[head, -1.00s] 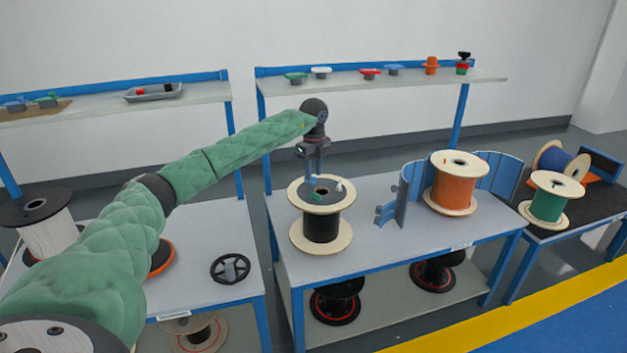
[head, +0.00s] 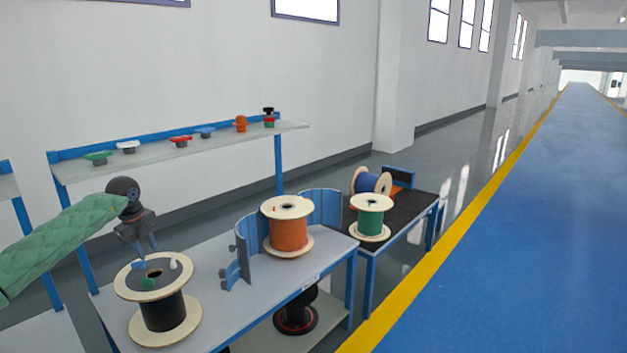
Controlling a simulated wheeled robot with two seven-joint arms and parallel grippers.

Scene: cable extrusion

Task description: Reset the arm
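My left arm, sleeved in green, comes in from the left. Its dark gripper (head: 147,246) points down over the back part of the black cable spool (head: 163,312). The two fingers look apart, with nothing seen between them. The spool stands upright on the grey table and has pale wooden flanges. Small blue, green and white pieces sit on its dark top. Whether the fingertips touch the top, I cannot tell. My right gripper is not in view.
An orange spool (head: 288,232) stands inside an open blue curved holder (head: 244,250). Green (head: 370,220) and blue (head: 371,183) spools are on the dark-topped table at right. A shelf (head: 200,150) with several small coloured parts is behind. The blue floor (head: 520,250) at right is clear.

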